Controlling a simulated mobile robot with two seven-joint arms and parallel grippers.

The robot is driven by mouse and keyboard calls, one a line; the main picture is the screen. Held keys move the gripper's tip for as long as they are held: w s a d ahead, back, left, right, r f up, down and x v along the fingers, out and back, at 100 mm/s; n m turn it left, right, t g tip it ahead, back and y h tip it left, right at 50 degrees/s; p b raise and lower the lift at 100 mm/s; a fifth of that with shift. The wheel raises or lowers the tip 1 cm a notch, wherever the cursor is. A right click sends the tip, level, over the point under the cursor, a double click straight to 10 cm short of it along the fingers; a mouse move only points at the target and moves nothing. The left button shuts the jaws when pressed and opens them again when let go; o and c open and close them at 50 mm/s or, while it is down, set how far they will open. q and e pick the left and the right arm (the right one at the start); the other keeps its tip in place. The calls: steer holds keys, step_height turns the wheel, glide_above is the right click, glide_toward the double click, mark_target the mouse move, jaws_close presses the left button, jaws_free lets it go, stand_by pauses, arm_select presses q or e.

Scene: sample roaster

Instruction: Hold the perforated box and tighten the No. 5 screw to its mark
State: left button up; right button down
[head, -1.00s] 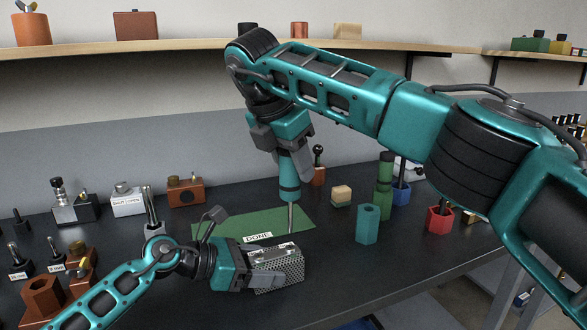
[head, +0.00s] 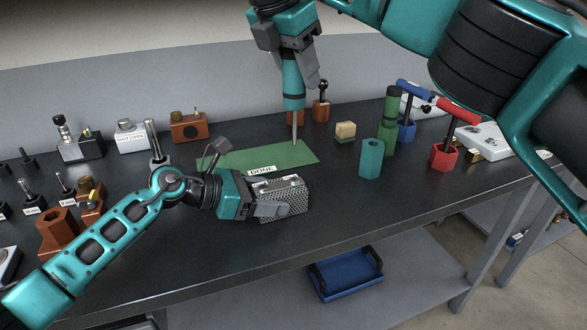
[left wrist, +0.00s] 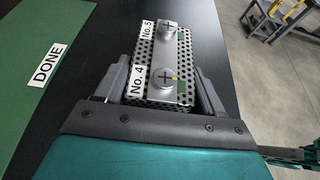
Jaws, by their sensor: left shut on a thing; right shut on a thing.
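The perforated box (head: 288,206) is a silver mesh block at the front of the dark table. My left gripper (head: 268,209) is shut on it, with a finger on each side in the left wrist view. There its top plate shows the No. 5 screw (left wrist: 168,27) at the far end and the No. 4 screw (left wrist: 165,77) nearer. My right gripper (head: 292,62) is shut on a teal-handled screwdriver (head: 293,88), shaft pointing down. Its tip appears over the mat behind the box, apart from the screws.
A green mat (head: 222,161) labelled DONE lies behind the box. A teal hex holder (head: 370,158), a green cylinder (head: 389,135) and a red holder with a T-handle tool (head: 444,157) stand to the right. Several fixtures and tools fill the left. The front edge is bare.

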arm_select(q)
steer(key=o, duration=1.3)
steer(key=shift+o, duration=0.2)
